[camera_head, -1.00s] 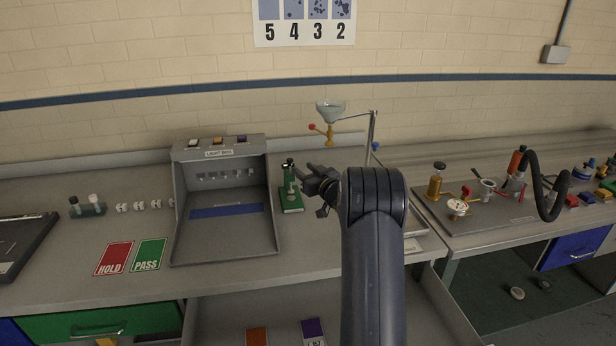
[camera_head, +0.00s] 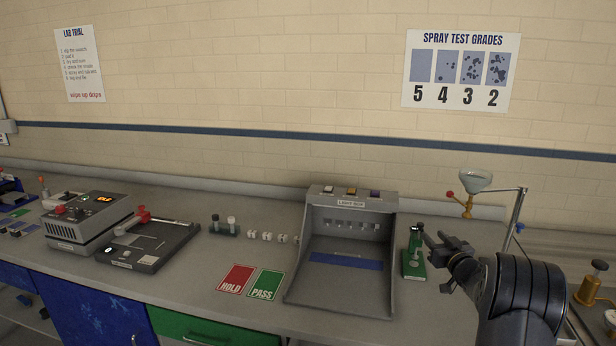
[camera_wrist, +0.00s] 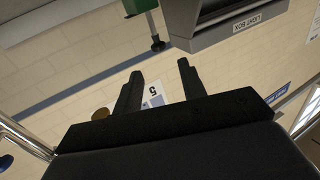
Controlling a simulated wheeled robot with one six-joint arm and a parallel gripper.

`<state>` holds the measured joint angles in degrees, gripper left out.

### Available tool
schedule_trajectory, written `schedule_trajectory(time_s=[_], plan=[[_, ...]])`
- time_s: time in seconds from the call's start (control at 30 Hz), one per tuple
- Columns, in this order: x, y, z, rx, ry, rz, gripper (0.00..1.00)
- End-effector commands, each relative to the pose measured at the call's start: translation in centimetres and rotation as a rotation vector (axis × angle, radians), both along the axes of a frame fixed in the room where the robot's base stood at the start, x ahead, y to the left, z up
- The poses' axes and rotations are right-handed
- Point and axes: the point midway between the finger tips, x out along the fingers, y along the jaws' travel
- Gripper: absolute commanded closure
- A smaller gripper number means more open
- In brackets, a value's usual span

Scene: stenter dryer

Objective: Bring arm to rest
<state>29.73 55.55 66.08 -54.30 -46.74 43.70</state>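My gripper (camera_head: 440,258) is at the right of the head view, just right of a small green-based stand (camera_head: 414,262) on the bench. I cannot tell from the head view whether it touches the stand. In the wrist view my gripper (camera_wrist: 158,88) shows its two black fingers spread apart with nothing between them. My dark arm rises from the bottom right of the head view.
The grey light box (camera_head: 349,203) stands left of my gripper. The spray funnel (camera_head: 475,181) is behind it on a rod stand. HOLD (camera_head: 236,279) and PASS (camera_head: 265,285) cards lie in front. A control unit (camera_head: 85,222) and a dark flat device (camera_head: 150,246) sit left.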

Motion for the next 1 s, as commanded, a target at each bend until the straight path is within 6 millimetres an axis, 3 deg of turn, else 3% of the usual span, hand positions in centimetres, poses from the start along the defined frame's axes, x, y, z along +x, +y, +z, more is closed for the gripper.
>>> schedule_trajectory(time_s=[0.6,0.8,1.0], plan=[[7.9,0.9,0.0,0.0,0.002,0.0,0.61],[9.1,1.1,0.0,0.0,0.002,0.0,0.61],[9.0,1.0,-0.9,0.001,0.002,-0.001,0.61]])
